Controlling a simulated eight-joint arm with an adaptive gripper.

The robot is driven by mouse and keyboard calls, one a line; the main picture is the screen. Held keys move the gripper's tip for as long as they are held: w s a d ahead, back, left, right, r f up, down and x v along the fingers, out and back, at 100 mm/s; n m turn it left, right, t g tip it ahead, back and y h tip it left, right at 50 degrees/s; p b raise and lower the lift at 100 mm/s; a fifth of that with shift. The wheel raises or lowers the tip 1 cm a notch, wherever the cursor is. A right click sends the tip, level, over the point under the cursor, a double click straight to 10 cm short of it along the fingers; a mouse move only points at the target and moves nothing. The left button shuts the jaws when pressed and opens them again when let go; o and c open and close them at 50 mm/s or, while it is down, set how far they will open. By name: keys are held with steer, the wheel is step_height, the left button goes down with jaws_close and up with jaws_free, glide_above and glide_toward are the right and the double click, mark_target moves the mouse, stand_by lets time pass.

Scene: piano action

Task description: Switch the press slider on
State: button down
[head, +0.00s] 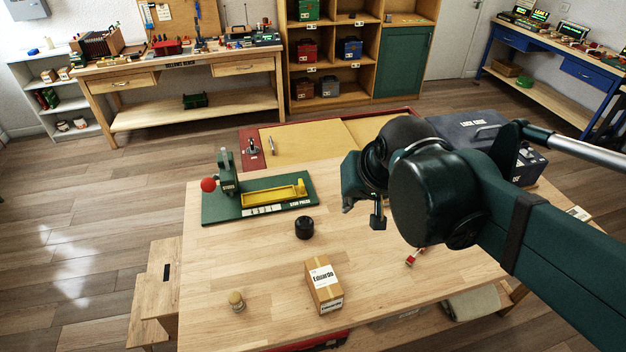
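The green press (222,211) stands at the left back of the wooden table, with a lettered front edge that seems to read "REED PRESS". It has an upright post (226,172), a red ball knob (208,184) on the left and a yellow tray-like part (272,198) on its base. A row of small pale marks lies along the front edge. I cannot tell which part is the slider or how it is set. My gripper (363,213) hangs above the table, right of the press and apart from it. Its fingers look spread, with nothing between them.
A black round object (304,228) sits in front of the press. A labelled cardboard box (323,285), a small brass-and-wood piece (236,301) and a small red item (414,257) lie nearer. A dark case (470,130) stands behind my arm. The table's middle is mostly clear.

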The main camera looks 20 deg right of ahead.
steer(key=w+d+f+m+g+y, duration=0.15)
steer(key=w+m, duration=0.25)
steer(key=w, duration=0.8)
steer(key=w+d+f+m+g, duration=0.2)
steer(key=w+m, duration=0.3)
steer(key=w, duration=0.7)
steer(key=w+d+f+m+g+y, duration=0.1)
steer(key=w+d+f+m, duration=0.2)
steer(key=w+f, duration=0.5)
steer(key=w+d+f+m+g+y, duration=0.1)
steer(key=w+d+f+m, duration=0.2)
steer(key=w+f, duration=0.6)
steer(key=shift+d+f+m+g+p, duration=0.15)
steer(key=shift+f+m+g+p, duration=0.15)
steer(key=shift+g+p, duration=0.1)
steer(key=shift+s+f+y, duration=0.1)
steer(key=shift+f+y, duration=0.05)
steer(key=shift+y, duration=0.1)
